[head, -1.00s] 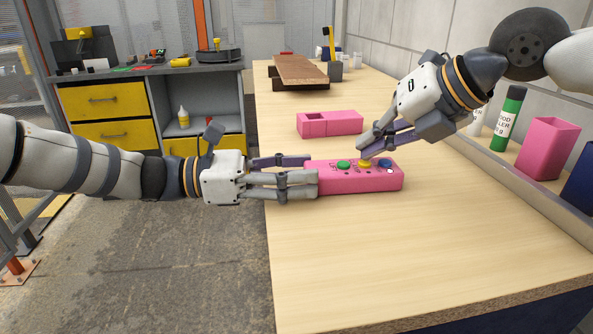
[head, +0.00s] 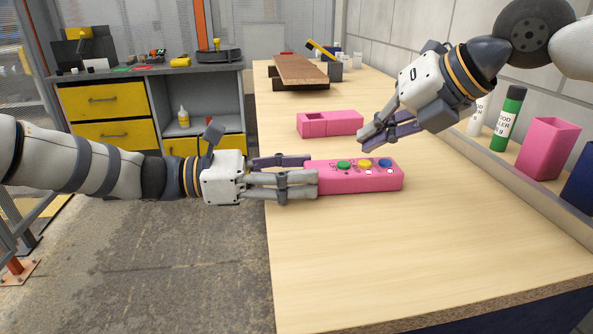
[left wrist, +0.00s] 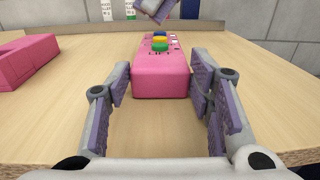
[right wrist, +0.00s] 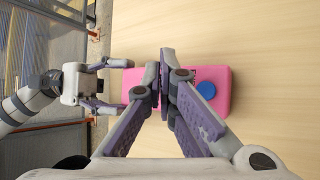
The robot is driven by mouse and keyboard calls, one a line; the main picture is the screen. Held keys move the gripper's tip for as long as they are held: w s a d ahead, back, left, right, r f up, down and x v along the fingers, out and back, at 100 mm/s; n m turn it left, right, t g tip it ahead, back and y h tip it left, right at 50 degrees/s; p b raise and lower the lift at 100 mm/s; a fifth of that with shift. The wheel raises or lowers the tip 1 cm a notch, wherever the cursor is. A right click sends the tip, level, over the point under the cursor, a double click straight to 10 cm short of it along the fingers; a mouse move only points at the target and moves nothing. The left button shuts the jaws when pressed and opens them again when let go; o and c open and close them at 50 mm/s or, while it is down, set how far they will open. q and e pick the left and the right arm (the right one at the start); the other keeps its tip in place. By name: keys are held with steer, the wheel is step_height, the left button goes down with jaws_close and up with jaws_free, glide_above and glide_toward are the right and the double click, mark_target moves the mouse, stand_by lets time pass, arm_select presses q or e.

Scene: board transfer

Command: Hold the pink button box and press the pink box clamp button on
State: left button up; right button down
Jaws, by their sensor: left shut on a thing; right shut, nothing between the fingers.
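The pink button box (head: 350,184) lies on the wooden table, with a green button (head: 343,163), a yellow button (head: 364,163) and a blue button (head: 385,163) on top. My left gripper (head: 311,175) is shut on the box's left end, one finger on each side, as the left wrist view also shows (left wrist: 160,83). My right gripper (head: 364,142) is shut and empty, raised above and behind the box, apart from the buttons. In the right wrist view its fingers hide part of the box, while the blue button (right wrist: 206,90) shows. Behind, a clamp lever with a yellow handle (head: 320,49) leans left over the board.
A brown board (head: 300,68) rests on dark supports at the table's far end. A pink block with an opening (head: 330,124) lies behind the button box. A green bottle (head: 507,118) and an open pink container (head: 547,148) stand at the right wall. The table's front is clear.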

mark_target(369, 161)
step_height(369, 161, up, 6)
stand_by(0.5)
arm_select(q)
steer(key=o, duration=1.4)
steer(key=shift+c, duration=0.2)
steer(key=shift+a, duration=0.1)
